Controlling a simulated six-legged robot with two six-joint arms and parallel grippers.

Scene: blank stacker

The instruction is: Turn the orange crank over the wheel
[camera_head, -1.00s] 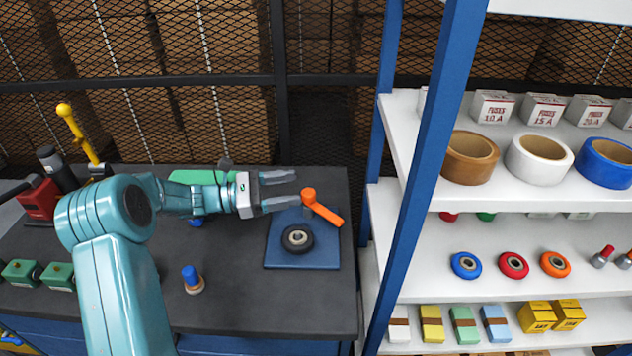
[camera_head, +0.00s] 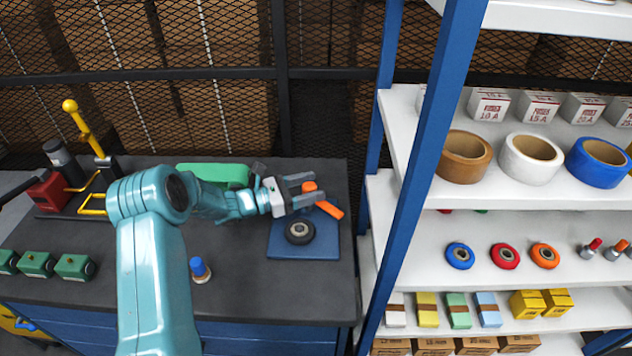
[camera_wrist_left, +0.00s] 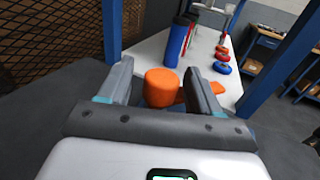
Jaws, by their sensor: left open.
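The orange crank (camera_head: 329,209) stands at the back of a blue plate (camera_head: 291,250) on the dark bench, its arm pointing to the lower right. A black wheel (camera_head: 299,231) lies on the plate in front of it. My left gripper (camera_head: 311,188) is open, with its fingers on either side of the crank's round orange knob. In the left wrist view the orange knob (camera_wrist_left: 161,87) sits between the two fingers, with a gap to the right finger; whether the left finger touches is unclear. Part of the crank is hidden by the fingers. My right gripper is not in view.
A blue shelf post (camera_head: 425,180) and white shelves with tape rolls (camera_head: 531,158) and small coloured wheels (camera_head: 505,256) stand right of the bench. A blue-topped peg (camera_head: 199,269) stands front left. A green object (camera_head: 212,174) lies behind my arm. Mesh fencing is behind.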

